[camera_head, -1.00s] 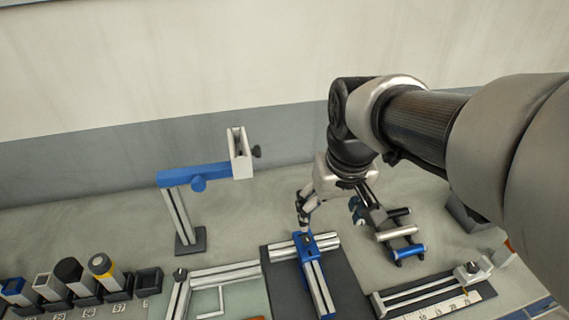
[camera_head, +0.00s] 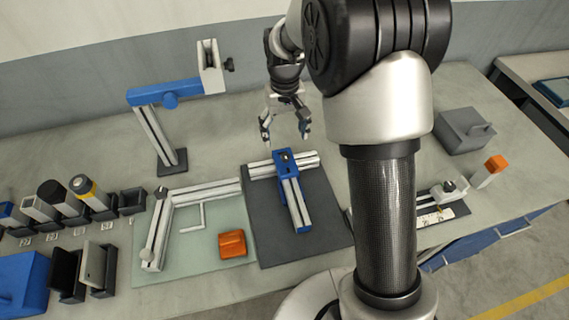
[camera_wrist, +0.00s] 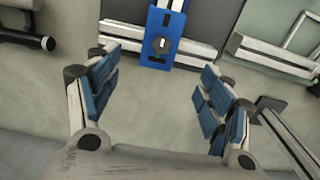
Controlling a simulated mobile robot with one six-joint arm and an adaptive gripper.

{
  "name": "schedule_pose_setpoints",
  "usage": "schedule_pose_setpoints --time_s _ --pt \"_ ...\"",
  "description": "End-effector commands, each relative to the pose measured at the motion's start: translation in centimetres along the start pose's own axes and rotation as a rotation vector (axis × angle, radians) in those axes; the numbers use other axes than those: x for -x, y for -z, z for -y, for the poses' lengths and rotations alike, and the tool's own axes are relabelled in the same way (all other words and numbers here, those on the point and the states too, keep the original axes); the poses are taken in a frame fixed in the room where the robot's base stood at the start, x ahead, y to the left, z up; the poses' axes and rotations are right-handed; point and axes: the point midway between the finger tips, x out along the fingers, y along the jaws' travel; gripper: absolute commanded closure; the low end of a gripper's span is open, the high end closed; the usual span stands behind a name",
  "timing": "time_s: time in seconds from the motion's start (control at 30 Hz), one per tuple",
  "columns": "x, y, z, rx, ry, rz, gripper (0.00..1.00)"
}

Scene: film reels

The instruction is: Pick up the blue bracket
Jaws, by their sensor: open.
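The blue bracket (camera_head: 283,164) is a flat blue piece with a dark hole. It lies where two silver rails meet in a T on the dark mat (camera_head: 262,225). In the wrist view the blue bracket (camera_wrist: 158,48) is at the top centre, on a crossing rail. My gripper (camera_head: 286,132) is open and empty behind the bracket, on its wall side. In the wrist view my gripper (camera_wrist: 158,88) has its blue-padded fingers wide apart, with bare bench between them. The bracket lies beyond the fingertips, apart from them.
A blue-armed stand (camera_head: 160,125) rises at the left. Left of the dark mat, a green mat (camera_head: 185,262) holds a corner rail frame and an orange block (camera_head: 232,244). A grey box (camera_head: 462,132) stands at the right. Bare bench surrounds my gripper.

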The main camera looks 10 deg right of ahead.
Motion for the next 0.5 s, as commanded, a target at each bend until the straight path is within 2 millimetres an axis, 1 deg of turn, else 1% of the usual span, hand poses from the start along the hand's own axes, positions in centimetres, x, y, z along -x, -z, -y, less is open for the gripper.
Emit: schedule_pose_setpoints --time_s 0.03,0.1,0.2,0.3,0.5 --pt "-1.6 -0.1 0.0 0.0 0.0 0.003 0.27" --pt "-3.0 -0.1 0.0 0.0 0.0 0.003 0.27" --pt "-4.8 -0.1 0.0 0.0 0.0 0.001 0.27" --pt "-5.9 -0.1 0.0 0.0 0.0 0.001 0.27" --pt "-6.7 -0.1 0.0 0.0 0.0 -0.001 0.27"
